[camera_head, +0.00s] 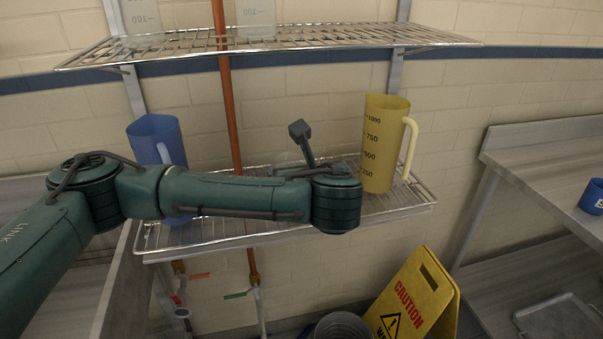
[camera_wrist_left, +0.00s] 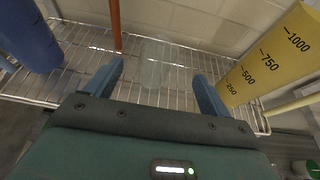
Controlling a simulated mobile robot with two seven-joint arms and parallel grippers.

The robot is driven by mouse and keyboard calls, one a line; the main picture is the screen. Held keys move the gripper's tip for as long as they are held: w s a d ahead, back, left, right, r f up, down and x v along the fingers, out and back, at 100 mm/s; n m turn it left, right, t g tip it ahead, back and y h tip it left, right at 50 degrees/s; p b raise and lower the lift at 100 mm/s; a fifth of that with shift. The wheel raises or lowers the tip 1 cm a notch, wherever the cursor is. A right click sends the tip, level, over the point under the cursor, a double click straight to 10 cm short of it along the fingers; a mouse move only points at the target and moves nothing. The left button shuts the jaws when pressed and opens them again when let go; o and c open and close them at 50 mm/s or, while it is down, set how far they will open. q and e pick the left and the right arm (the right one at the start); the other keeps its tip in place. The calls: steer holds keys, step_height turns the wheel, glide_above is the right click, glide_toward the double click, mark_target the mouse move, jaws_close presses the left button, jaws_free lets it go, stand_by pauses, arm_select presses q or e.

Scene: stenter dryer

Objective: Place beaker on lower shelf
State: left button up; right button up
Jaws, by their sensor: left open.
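A clear, see-through beaker (camera_wrist_left: 154,64) appears upright on the wire lower shelf (camera_wrist_left: 75,80) in the left wrist view. My left gripper (camera_wrist_left: 159,70) is open, with its two blue fingers on either side of the beaker and visible gaps to both. Whether the beaker is between the fingers or just beyond the tips is hard to tell. My right gripper is not in view.
A blue jug (camera_head: 157,139) stands left on the lower shelf, a yellow jug (camera_head: 384,145) right. An orange pipe (camera_head: 231,110) runs behind. The upper shelf (camera_head: 330,36) holds two translucent beakers (camera_head: 140,18) (camera_head: 256,15). A caution sign (camera_head: 413,300) stands below.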

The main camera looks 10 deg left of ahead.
arm_select(q)
steer(key=s+d+f+n+g+h, duration=0.2)
steer(key=s+d+f+n+h, duration=0.45)
steer(key=f, duration=0.35)
steer(key=s+d+f+n+g+h, duration=0.2)
steer(key=s+d+f+n+h, duration=0.35)
steer(key=s+f+n, duration=0.35)
steer(key=s+a+f+n+t+y, duration=0.1)
steer(key=s+a+f+n, duration=0.3)
steer(key=a, duration=0.4)
steer(key=s+a+f+n+t+y, duration=0.1)
steer(key=s+a+f+n, duration=0.4)
steer(key=a+n, duration=0.3)
steer(key=shift+a+f+n+y, duration=0.4)
steer(key=shift+a+f, duration=0.15)
steer(key=shift+f, duration=0.2)
steer(key=shift+s+r, duration=0.1)
